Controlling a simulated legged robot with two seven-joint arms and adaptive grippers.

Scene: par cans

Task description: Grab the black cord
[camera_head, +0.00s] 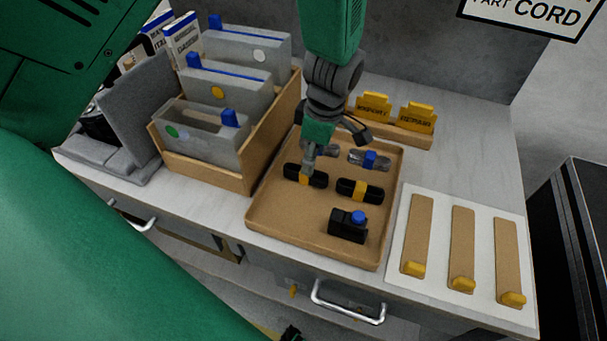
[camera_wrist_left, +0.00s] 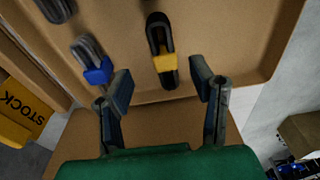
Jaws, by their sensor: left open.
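A black bundled cord with a yellow band (camera_head: 292,172) lies at the left of the brown tray (camera_head: 262,213), partly behind a gripper finger. A second black bundle with a yellow band (camera_head: 374,191) lies to its right. My left gripper (camera_head: 334,152) is over the back left part of the tray, fingers pointing down. My right gripper is not in view.
A grey bundle with a blue band (camera_head: 382,161) and a black block with a blue knob (camera_head: 340,224) share the tray. A wooden file box (camera_head: 208,177) stands left. Yellow cards (camera_head: 417,118) stand behind. A white board with wooden strips (camera_head: 437,240) lies right.

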